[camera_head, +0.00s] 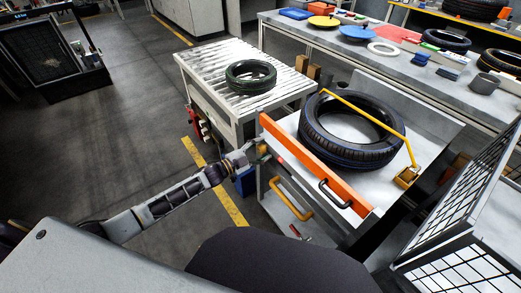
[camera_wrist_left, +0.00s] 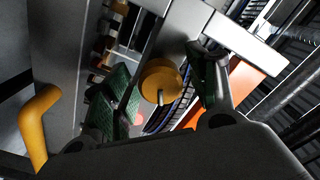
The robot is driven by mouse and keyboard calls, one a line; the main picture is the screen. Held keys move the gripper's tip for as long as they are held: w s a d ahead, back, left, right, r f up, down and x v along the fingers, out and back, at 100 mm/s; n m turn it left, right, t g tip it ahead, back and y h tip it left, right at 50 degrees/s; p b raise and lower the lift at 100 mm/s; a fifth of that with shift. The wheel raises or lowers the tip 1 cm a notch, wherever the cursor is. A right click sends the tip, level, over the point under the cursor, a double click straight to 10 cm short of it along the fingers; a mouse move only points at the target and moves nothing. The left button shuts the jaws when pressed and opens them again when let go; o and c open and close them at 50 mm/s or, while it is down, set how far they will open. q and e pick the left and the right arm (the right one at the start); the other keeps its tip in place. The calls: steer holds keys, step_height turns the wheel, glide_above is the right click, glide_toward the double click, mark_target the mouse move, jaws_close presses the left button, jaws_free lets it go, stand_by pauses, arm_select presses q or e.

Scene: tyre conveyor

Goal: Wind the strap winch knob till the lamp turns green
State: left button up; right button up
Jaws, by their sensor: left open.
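The yellow-orange winch knob (camera_wrist_left: 160,82) shows in the left wrist view between the two green-padded fingers of my left gripper (camera_wrist_left: 163,70). The fingers are open with gaps on both sides, and I cannot tell if either touches the knob. In the head view my left gripper (camera_head: 251,153) is at the left end of the orange board, by the knob (camera_head: 263,148). A small red spot, likely the lamp (camera_head: 281,160), shows beside it. A yellow strap (camera_head: 368,115) crosses a black tyre (camera_head: 318,130) to a yellow fitting (camera_head: 407,177). My right gripper is out of view.
The orange board (camera_head: 315,165) edges the bench with the tyre. A yellow handle (camera_head: 291,198) and a black handle (camera_head: 335,193) stick out in front. A roller table (camera_head: 215,75) with another tyre (camera_head: 251,75) stands behind. A mesh guard (camera_head: 465,200) is at the right.

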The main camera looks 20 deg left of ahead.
arm_select(q)
steer(key=shift+v, duration=1.05)
steer(key=v, duration=1)
steer(key=shift+w, duration=0.1)
stand_by(0.5)
